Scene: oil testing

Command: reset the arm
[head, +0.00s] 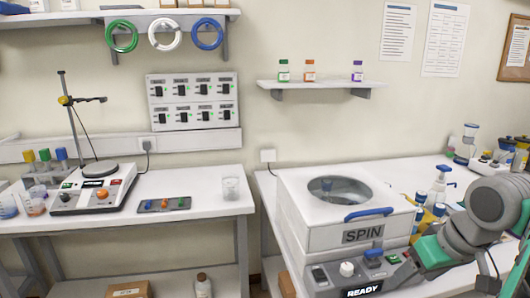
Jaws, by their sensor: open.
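My arm comes in from the right edge, with grey joints and green bands, in front of the white centrifuge (300,238) marked SPIN. Its far end reaches down-left to the front right corner of the centrifuge. My gripper (402,274) appears there as a dark shape, close to the READY display (364,290). Its fingers are hard to make out; no held object shows. I cannot tell whether it touches the machine. The centrifuge's lid, with a round window and blue handle (369,214), is down.
The left bench (205,213) holds a hotplate stirrer (93,190), a tray (165,205) and a beaker (231,188). A wall shelf (320,84) carries three small bottles. A gap separates the benches.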

